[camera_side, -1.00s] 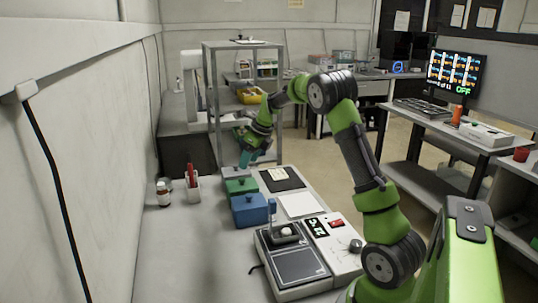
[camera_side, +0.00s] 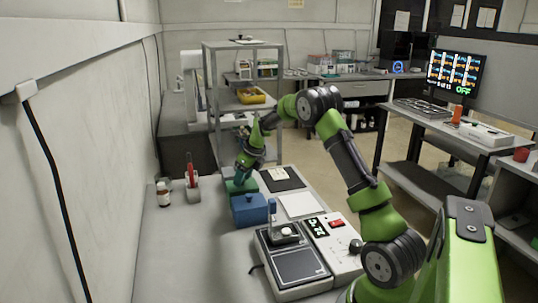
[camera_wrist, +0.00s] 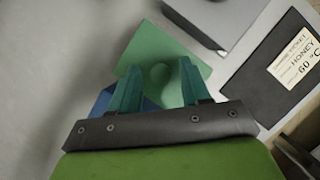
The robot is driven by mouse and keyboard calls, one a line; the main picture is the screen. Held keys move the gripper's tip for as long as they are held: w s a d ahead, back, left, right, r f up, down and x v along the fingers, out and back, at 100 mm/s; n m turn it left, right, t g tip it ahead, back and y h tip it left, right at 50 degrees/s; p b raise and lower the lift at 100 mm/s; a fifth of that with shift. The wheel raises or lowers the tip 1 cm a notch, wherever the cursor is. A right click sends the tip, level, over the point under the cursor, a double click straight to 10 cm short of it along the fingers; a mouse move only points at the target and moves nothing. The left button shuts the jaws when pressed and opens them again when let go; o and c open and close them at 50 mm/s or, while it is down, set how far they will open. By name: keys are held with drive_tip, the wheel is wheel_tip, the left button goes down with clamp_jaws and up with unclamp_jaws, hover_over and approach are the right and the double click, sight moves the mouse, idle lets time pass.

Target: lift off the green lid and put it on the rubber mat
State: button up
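The green lid (camera_wrist: 160,60) is a flat square with a round knob in its middle, seen in the wrist view. In the side view the lid (camera_side: 233,187) is on the box behind the blue box, partly hidden by my gripper (camera_side: 241,180). In the wrist view my gripper (camera_wrist: 159,70) is open, its two teal fingers apart on either side of the knob. I see no finger touching the knob, and the height gap is hard to judge. A flat dark mat (camera_side: 290,184), apparently the rubber mat, lies right of the green box with a pale label card on it.
The blue lidded box (camera_side: 250,210) stands close in front of the green one. A white pad (camera_side: 300,205) and a scale-like instrument (camera_side: 295,265) are nearer. A red-topped holder (camera_side: 192,185) and brown bottle (camera_side: 163,194) stand to the left. A shelf rack (camera_side: 211,100) rises behind.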

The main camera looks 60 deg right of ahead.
clamp_jaws()
